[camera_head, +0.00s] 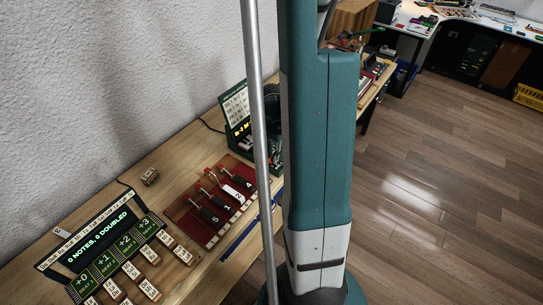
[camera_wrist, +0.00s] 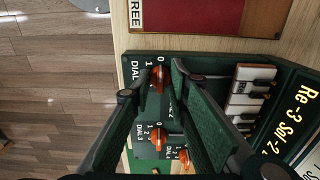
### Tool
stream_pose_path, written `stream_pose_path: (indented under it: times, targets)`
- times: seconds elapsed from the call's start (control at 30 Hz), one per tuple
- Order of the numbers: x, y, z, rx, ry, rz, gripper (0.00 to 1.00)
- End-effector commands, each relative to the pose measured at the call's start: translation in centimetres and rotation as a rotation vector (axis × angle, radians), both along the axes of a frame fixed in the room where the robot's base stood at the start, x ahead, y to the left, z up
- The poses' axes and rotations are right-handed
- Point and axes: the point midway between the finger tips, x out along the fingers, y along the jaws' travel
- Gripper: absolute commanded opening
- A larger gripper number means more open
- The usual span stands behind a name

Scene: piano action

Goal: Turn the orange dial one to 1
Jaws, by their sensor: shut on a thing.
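In the wrist view, an orange dial (camera_wrist: 158,80) sits at the top of a dark green panel (camera_wrist: 205,64), with white "DIAL" lettering on its left and the marks 0 and 1 above it. The lettering's number is hidden by a finger. My gripper (camera_wrist: 153,82) has one dark finger on each side of this dial and is shut on it. The knob looks roughly upright, near the 0 mark; its exact setting is hard to tell. In the head view my arm hides the gripper and dials.
Two more orange dials, a middle one (camera_wrist: 158,138) and a lower one (camera_wrist: 183,156), sit close by my fingers. Piano-like keys (camera_wrist: 250,90) stand to the right. A red board (camera_wrist: 200,15) lies above. In the head view, a red tray with numbered levers (camera_head: 212,208) lies on the wooden bench.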

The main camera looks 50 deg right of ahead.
Motion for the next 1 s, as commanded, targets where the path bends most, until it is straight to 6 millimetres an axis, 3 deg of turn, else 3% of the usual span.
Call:
stream_pose_path:
  times: [0.47, 1.0]
  targets:
    - [0.04, 0.02, -0.12, 0.0, 0.0, 0.115, 0.06]
    - [0.07, 0.04, -0.17, 0.0, -0.001, 0.54, 0.06]
